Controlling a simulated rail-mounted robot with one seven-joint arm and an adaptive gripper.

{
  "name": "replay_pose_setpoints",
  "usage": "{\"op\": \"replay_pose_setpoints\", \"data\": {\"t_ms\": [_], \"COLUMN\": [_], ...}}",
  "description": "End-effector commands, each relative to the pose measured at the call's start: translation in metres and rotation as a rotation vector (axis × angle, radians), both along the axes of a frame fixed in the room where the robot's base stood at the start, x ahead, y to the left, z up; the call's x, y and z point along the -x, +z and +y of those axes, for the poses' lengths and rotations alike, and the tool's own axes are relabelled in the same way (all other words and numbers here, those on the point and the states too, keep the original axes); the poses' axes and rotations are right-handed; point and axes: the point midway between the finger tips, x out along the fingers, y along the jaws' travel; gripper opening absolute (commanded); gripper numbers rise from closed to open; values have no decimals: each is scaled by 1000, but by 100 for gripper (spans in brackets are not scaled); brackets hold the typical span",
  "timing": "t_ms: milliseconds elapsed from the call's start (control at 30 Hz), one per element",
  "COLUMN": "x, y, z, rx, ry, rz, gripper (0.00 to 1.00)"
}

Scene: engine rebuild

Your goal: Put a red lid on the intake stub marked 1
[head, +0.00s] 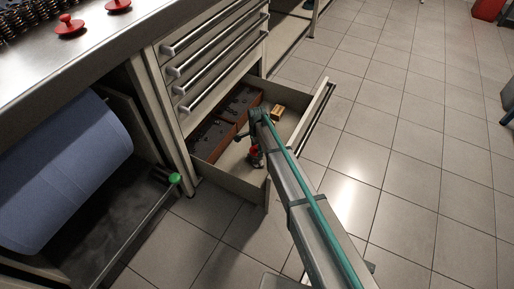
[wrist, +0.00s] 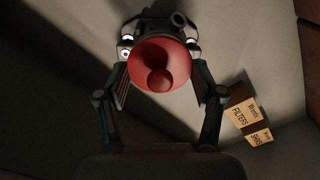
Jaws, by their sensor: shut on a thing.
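A red round lid (wrist: 146,55) with a knob in its middle is between the two fingers of my gripper (wrist: 160,64) in the wrist view. The fingers are shut on it from both sides. In the head view the held lid (head: 255,153) is a small red patch at the end of my arm, inside or just over the open drawer (head: 228,177). My gripper (head: 257,160) is small and partly hidden by my arm there. Two other red lids stand on the bench top, one nearer (head: 70,26) and one farther (head: 117,4). No intake stub marked 1 shows in either view.
The drawer holds brown trays (head: 213,138) with dark parts and small cardboard boxes (head: 278,113), labelled FILTERS (wrist: 244,114) and SHIMS. Closed drawers (head: 215,45) rise above it. A blue roll (head: 60,170) is at left.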

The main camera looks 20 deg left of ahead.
Motion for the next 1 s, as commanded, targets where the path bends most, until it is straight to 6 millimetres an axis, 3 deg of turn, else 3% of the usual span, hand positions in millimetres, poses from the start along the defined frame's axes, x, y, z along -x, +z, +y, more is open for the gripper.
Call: {"op": "replay_pose_setpoints", "data": {"t_ms": [200,233,400,1000], "x": [0,0,0,0], "y": [0,0,0,3], "z": [0,0,0,0], "rx": [-1,-1,-1,-1], "ry": [0,0,0,0], "rz": [-1,-1,-1,-1], "gripper": [48,72,97,97]}}
